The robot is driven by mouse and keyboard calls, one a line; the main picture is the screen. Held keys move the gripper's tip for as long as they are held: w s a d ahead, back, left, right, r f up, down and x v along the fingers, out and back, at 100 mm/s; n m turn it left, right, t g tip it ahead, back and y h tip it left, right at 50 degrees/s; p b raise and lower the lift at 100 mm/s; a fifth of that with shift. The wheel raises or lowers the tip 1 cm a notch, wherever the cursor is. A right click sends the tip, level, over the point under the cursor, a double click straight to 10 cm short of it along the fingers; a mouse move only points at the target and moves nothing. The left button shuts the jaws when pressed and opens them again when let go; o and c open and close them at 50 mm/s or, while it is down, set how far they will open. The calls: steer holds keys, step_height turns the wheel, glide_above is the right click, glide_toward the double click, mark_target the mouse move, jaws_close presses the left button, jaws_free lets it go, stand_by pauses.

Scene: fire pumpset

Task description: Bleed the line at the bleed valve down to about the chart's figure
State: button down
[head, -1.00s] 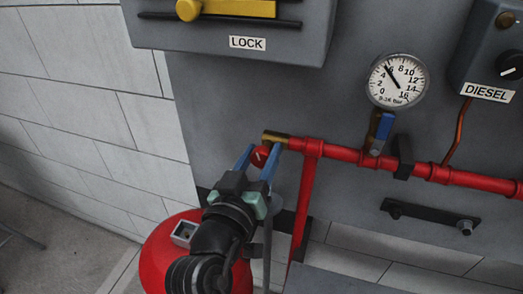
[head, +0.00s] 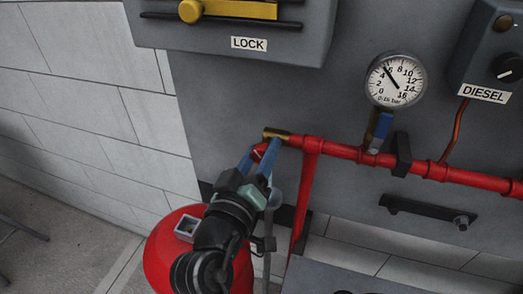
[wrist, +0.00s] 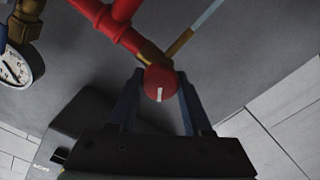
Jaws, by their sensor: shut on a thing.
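The bleed valve is a round red knob (head: 257,152) on a brass fitting (head: 275,134) at the left end of the red pipe. In the wrist view the knob (wrist: 160,83) sits between my two fingertips, with its white mark pointing down in the picture. My gripper (head: 261,160), with blue fingers, is shut on the knob and hides part of it in the head view. The pressure gauge (head: 395,80), marked 0-16 bar, has its needle between 4 and 6, near 5. No chart is in view.
The red pipe (head: 345,152) runs right along the grey panel, with a blue-handled valve (head: 382,130) below the gauge. A red tank (head: 165,245) stands under my arm. A LOCK box (head: 250,43) hangs above and a DIESEL box (head: 490,70) is upper right.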

steer(key=shift+c, duration=1.8)
jaws_free()
steer(key=b+v, duration=0.2)
steer(key=v, duration=1.1)
steer(key=shift+b, duration=0.3)
steer(key=w+d+r+m+t+y+p, duration=0.1)
steer(key=w+r+t+p, duration=0.1)
steer(key=r, duration=0.9)
steer(key=w+d+r+m+t+y+p, duration=0.1)
steer(key=w+r+m+t+p, duration=0.15)
steer(key=r, duration=0.85)
steer(key=s+d+r+t+y+p, duration=0.1)
steer(key=s+r+t, duration=0.1)
steer(key=r, duration=0.8)
steer(key=s+d+r+t+y+p, duration=0.1)
steer(key=s+r, duration=0.4)
steer(key=r, duration=0.6)
steer(key=t+y+p, duration=0.1)
steer(key=t, duration=0.1)
steer(key=shift+d+t+y, duration=0.2)
steer(key=shift+t+y, duration=0.1)
steer(key=shift+t, duration=0.05)
